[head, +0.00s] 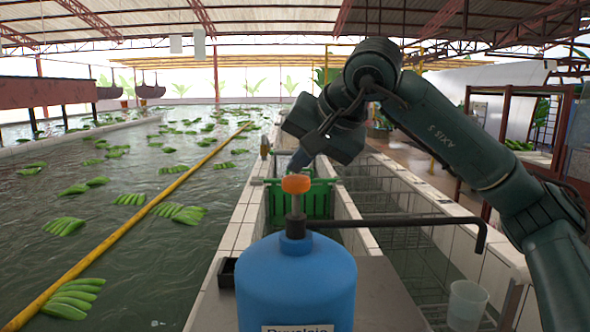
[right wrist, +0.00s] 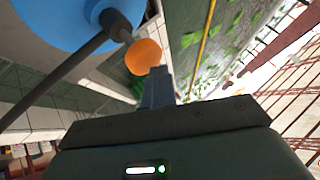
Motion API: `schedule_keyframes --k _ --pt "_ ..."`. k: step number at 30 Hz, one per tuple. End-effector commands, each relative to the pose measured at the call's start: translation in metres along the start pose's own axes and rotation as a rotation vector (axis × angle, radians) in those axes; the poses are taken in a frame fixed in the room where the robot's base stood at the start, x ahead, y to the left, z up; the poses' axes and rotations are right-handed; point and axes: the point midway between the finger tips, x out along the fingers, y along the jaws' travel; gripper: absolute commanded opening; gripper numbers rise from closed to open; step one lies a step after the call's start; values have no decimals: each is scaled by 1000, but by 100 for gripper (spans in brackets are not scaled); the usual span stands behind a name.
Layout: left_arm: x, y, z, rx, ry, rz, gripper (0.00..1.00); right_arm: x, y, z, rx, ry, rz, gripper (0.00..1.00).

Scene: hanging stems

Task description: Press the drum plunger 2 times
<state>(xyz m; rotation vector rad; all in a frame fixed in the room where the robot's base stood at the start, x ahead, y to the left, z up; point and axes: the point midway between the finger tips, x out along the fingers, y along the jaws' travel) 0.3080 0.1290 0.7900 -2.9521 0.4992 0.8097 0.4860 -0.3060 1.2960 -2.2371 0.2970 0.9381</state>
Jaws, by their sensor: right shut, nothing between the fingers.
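The blue drum (head: 296,278) stands upright at the bottom middle of the head view, with part of a label at its lower edge. Its plunger has an orange knob (head: 296,184) on a grey rod above a dark collar, and a dark spout pipe (head: 420,222) runs off to the right. My right gripper (head: 299,163) is shut and empty, its fingertips just behind and above the knob. In the right wrist view the fingertips (right wrist: 158,72) lie close by the orange knob (right wrist: 143,57); I cannot tell if they touch. The drum (right wrist: 80,20) shows there at the upper left. My left gripper is not in view.
A green crate (head: 318,203) sits in the tiled trough behind the drum. A clear bucket (head: 467,303) stands at the lower right. A water tank with floating banana bunches (head: 66,226) and a yellow pole (head: 140,230) fills the left.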

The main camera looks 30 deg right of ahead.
Motion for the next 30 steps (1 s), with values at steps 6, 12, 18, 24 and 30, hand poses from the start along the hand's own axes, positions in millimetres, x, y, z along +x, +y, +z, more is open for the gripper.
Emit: schedule_keyframes --k 6,12,18,24,30 --pt "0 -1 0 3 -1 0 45 0 0 0 -1 0 0 0" --pt "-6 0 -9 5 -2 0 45 -9 -7 -6 -1 0 -2 0" --pt "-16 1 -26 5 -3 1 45 -24 -18 -17 -1 0 -2 0" --pt "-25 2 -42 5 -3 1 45 -38 -28 -27 -2 -1 -2 0" --pt "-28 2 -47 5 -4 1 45 -43 -32 -30 -2 0 -3 0"
